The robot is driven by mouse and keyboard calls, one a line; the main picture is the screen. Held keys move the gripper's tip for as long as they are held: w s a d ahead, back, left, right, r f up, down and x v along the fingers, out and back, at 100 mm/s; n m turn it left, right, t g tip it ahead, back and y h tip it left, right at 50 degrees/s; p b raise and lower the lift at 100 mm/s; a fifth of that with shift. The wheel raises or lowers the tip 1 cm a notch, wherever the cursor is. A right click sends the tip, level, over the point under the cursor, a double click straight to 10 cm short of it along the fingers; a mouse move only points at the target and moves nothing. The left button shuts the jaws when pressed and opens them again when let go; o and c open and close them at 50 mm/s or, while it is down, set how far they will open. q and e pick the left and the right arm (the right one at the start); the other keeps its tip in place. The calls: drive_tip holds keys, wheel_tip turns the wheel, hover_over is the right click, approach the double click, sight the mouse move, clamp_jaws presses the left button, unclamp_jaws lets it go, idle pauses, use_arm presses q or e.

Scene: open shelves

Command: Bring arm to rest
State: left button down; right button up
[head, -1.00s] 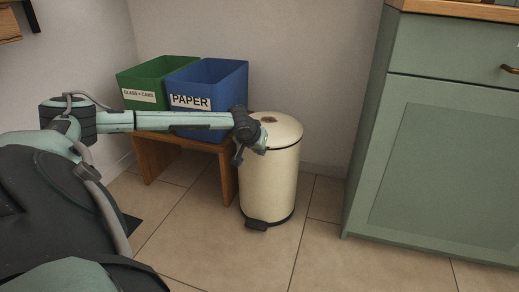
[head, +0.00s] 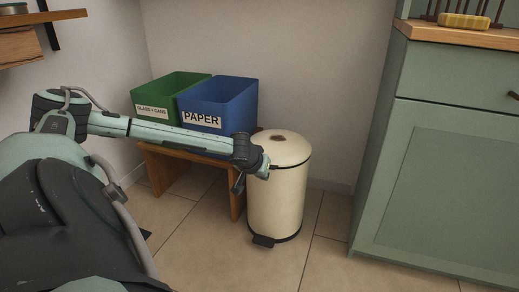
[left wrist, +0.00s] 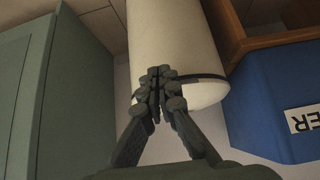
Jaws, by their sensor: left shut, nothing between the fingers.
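My left arm (head: 165,132) stretches in from the left in the head view, across the front of the recycling boxes. Its wrist end (head: 247,152) overlaps the left side of the cream pedal bin (head: 278,198). In the left wrist view my left gripper (left wrist: 157,82) is shut and empty, its fingertips together. The pedal bin (left wrist: 165,35) appears upside down behind the fingers there; I cannot tell how far apart they are. My right gripper is in neither view.
A green box (head: 165,95) and a blue box marked PAPER (head: 220,98) stand on a low wooden bench (head: 160,165). A green cabinet (head: 440,180) is at the right, with a yellow sponge (head: 464,21) on its top. Tiled floor (head: 330,265) in front is clear.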

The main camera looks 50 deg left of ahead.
use_arm(q)
drive_tip(key=shift+s+d+f, duration=0.2)
drive_tip(key=shift+s+d, duration=0.1)
drive_tip(key=shift+s, duration=0.25)
drive_tip(key=shift+s+d+f, duration=0.15)
drive_tip(key=shift+s+d, duration=0.2)
drive_tip(key=shift+s, duration=0.25)
drive_tip(key=shift+s+d+f, duration=0.2)
drive_tip(key=shift+s+d, duration=0.1)
drive_tip(key=shift+s, duration=0.25)
